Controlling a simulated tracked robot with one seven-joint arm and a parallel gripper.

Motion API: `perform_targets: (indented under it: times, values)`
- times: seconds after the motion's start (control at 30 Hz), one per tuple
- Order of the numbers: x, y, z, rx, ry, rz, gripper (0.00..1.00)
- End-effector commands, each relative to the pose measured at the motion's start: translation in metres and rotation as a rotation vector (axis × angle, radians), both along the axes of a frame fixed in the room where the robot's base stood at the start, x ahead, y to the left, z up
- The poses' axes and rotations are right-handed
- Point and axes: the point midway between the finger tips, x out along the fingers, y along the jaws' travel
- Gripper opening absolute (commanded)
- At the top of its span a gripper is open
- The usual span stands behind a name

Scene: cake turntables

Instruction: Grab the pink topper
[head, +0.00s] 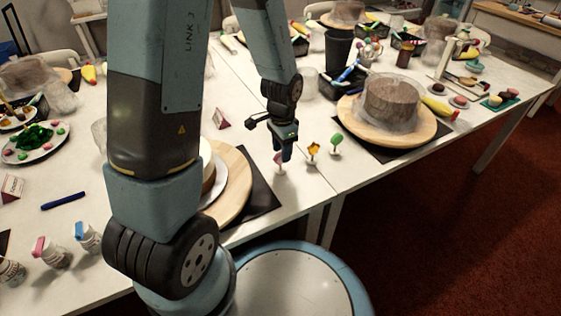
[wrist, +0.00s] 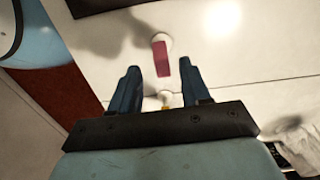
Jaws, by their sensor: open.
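The pink topper (head: 278,159) stands on the white table near its front edge, partly hidden behind my gripper (head: 284,152) in the head view. In the wrist view the pink topper (wrist: 161,62) shows as a flat pink piece with a round white base. It lies in line with the gap between the two blue fingers of my gripper (wrist: 158,67). The fingers are apart, one on each side of it. I cannot tell how far down they reach beside it.
A yellow-orange topper (head: 313,150) and a green topper (head: 336,142) stand close by on the right. A turntable (head: 238,180) with a cake is at the left, mostly behind my arm. Another wooden turntable (head: 425,131) with a wrapped brown cake is at the right.

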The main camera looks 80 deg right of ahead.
Motion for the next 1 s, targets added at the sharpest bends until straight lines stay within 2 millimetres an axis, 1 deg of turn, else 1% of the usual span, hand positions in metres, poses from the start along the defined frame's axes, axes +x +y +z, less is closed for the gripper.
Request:
perform_targets:
  times: [0.1,0.2,0.33,0.47,0.7,1.0]
  values:
    - [0.003,0.001,-0.016,0.005,-0.001,0.0,0.47]
    - [0.005,0.0,-0.028,0.004,-0.002,0.0,0.47]
    - [0.004,0.0,-0.039,0.003,-0.001,-0.001,0.47]
    - [0.004,-0.001,-0.043,0.001,-0.001,-0.001,0.47]
    - [0.004,-0.001,-0.044,0.0,0.0,0.0,0.46]
    - [0.004,-0.001,-0.043,0.0,0.0,0.0,0.17]
